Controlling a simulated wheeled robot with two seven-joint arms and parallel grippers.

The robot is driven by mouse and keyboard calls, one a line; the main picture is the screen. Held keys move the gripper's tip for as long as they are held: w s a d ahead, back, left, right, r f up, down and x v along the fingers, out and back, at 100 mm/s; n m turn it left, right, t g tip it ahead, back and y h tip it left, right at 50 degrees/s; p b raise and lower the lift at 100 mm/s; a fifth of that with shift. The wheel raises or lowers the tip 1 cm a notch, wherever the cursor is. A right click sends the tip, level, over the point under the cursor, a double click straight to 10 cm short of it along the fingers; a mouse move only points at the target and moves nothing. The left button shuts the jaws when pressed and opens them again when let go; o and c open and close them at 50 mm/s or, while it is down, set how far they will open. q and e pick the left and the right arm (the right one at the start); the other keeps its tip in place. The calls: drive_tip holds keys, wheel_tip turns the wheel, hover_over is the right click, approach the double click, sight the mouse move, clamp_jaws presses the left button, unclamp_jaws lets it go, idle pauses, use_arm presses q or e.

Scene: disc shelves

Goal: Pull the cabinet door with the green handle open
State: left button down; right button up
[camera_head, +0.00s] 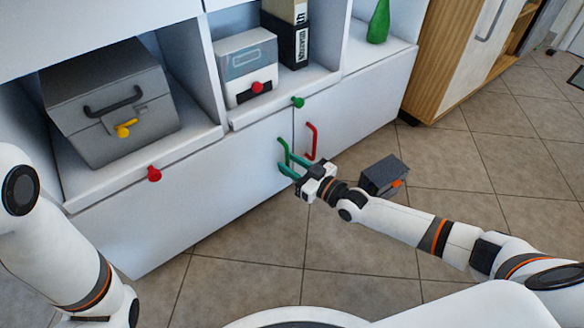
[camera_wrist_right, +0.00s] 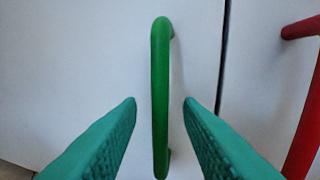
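The green handle (camera_head: 283,152) is a vertical bar on the white left cabinet door (camera_head: 225,180), close to the seam with the right door. In the right wrist view the green handle (camera_wrist_right: 160,95) stands upright between the two teal fingers of my right gripper (camera_wrist_right: 160,101), with a gap on each side. My right gripper (camera_head: 287,166) is open at the handle in the head view. The door looks shut. My left arm (camera_head: 60,245) shows at the left edge, but its gripper is not visible.
A red handle (camera_head: 311,141) is on the right door (camera_head: 350,120), beside the green one. A dark box (camera_head: 384,174) is on the floor by my right forearm. A grey case (camera_head: 110,100) and a white box (camera_head: 246,62) sit on shelves above.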

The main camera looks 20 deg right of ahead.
clamp_jaws()
idle(0.3)
